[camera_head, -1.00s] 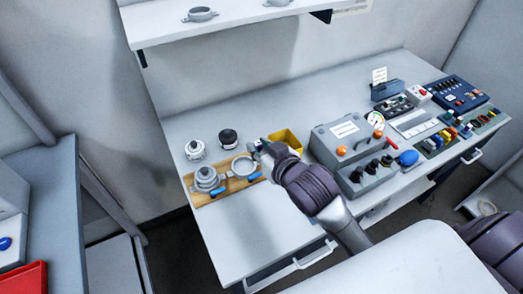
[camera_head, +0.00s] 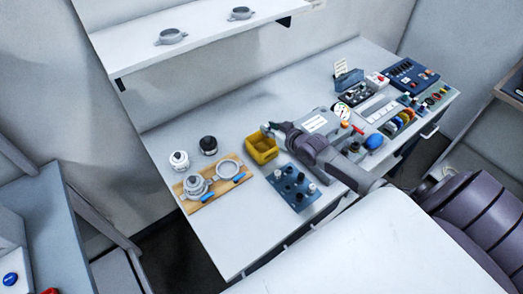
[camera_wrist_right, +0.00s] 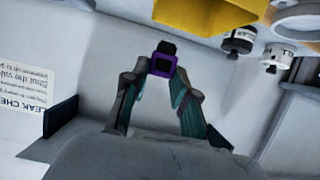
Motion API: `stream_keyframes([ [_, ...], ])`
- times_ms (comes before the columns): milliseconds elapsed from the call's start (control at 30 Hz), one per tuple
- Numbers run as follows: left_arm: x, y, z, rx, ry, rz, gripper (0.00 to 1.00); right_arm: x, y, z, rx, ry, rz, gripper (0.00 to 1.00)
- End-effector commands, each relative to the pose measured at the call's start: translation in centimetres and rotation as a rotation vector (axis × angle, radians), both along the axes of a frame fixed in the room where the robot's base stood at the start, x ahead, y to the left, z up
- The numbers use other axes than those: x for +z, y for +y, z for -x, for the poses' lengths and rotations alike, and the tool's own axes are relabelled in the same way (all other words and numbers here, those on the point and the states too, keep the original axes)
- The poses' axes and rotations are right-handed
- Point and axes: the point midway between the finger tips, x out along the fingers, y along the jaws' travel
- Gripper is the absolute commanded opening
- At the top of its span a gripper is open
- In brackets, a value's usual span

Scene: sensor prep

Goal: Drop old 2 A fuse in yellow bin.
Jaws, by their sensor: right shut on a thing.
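The yellow bin (camera_head: 263,157) stands on the bench, right of the wooden board. My right gripper (camera_head: 273,127) is at the bin's far right edge in the head view, apparently above the bench surface. In the right wrist view its two fingers (camera_wrist_right: 161,80) close around a small purple and black piece, which I take to be the old 2 A fuse (camera_wrist_right: 162,64). The yellow bin also shows in the wrist view (camera_wrist_right: 205,14), at the top, beyond the fingertips. The fuse is too small to tell in the head view. My left gripper is out of view.
A wooden board (camera_head: 205,205) with metal rings lies left of the bin, with a white jar (camera_head: 179,160) and black jar (camera_head: 208,145) behind. A blue knobbed panel (camera_head: 295,188) lies in front of the bin.

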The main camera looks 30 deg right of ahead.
Motion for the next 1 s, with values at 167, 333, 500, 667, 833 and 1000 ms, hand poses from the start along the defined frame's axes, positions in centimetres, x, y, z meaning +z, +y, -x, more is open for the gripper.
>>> stream_keyframes([
  [167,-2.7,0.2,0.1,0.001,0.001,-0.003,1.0,-2.9,0.0,0.0,0.0,0.001,0.0,0.15],
  [333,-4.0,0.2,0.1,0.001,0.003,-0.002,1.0,-4.2,0.0,0.0,0.0,0.0,0.0,0.15],
  [500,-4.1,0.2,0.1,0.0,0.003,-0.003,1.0,-4.3,0.0,0.0,0.0,0.0,0.001,0.15],
  [667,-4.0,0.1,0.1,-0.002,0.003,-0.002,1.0,-4.3,0.0,0.0,0.0,0.001,0.001,0.28],
  [833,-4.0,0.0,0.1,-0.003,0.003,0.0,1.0,-4.3,0.1,0.0,0.0,0.001,0.001,0.56],
  [1000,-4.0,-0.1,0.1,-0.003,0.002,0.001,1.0,-4.3,0.1,0.0,0.0,0.001,0.001,0.56],
])
